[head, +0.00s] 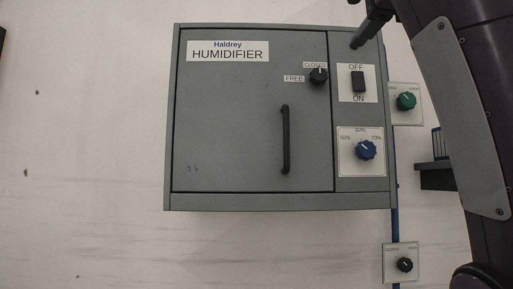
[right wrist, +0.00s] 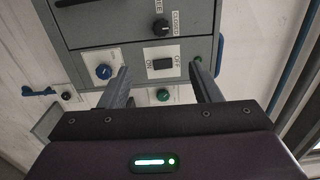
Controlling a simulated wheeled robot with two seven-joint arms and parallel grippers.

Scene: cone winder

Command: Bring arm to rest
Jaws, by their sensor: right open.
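My right arm fills the right edge of the head view. Its gripper (head: 355,24) is at the top, a dark finger reaching over the upper right corner of the humidifier cabinet (head: 250,120). In the right wrist view, the two fingers of my right gripper (right wrist: 160,68) stand wide apart with nothing between them. The cabinet's black OFF/ON rocker switch (right wrist: 162,65) shows between and beyond them. Whether a finger touches the cabinet cannot be told. My left gripper is not in view.
The cabinet door has a black handle (head: 286,140) and a black FREE/CLOSED knob (head: 318,75). A blue dial (head: 365,150) sits below the switch. A green knob (head: 406,101) and a lower black knob (head: 404,265) are on wall plates. The wall left of the cabinet is clear.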

